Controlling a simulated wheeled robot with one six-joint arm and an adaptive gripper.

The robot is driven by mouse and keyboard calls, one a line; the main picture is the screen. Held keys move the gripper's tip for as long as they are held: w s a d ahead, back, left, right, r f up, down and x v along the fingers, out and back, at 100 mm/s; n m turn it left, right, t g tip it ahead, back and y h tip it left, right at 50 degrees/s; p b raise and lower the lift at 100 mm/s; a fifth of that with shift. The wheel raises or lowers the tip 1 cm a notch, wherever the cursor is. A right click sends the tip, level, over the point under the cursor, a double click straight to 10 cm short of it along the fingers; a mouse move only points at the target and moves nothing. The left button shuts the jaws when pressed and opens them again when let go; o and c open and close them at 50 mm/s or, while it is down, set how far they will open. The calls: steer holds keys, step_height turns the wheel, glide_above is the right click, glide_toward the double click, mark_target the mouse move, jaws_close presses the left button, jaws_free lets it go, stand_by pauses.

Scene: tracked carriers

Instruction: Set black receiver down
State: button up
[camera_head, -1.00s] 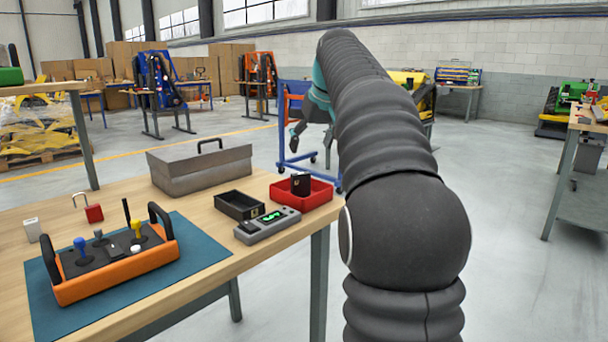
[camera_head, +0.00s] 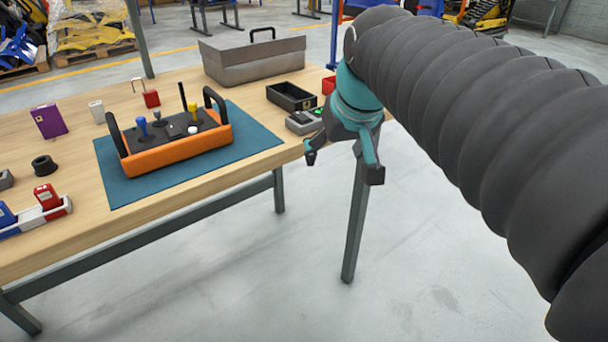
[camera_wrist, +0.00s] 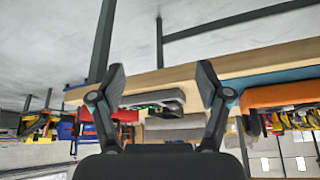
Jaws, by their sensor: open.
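My gripper (camera_head: 342,165) is open and empty, pointing down just off the table's right front edge in the head view. In the wrist view, its spread fingers (camera_wrist: 161,80) frame the table edge, with nothing held between them. A grey device with a green display (camera_head: 303,122) lies near the table's right edge, partly behind my gripper; it also shows in the wrist view (camera_wrist: 153,98). Behind it is a black open box (camera_head: 291,96). Only a corner of the red tray (camera_head: 328,85) shows. I cannot clearly make out the black receiver now.
The orange controller (camera_head: 175,151) with upright levers sits on a blue mat (camera_head: 245,150). A grey case (camera_head: 252,62) stands behind. A purple box (camera_head: 48,121), black ring (camera_head: 44,165) and white holder (camera_head: 35,222) occupy the left. Floor before the table is clear.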

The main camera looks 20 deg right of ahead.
steer(key=s+a+f, duration=0.3)
steer(key=s+f, duration=0.7)
steer(key=f, duration=0.2)
steer(key=shift+s+a, duration=0.35)
steer(key=shift+w, duration=0.1)
stand_by(0.5)
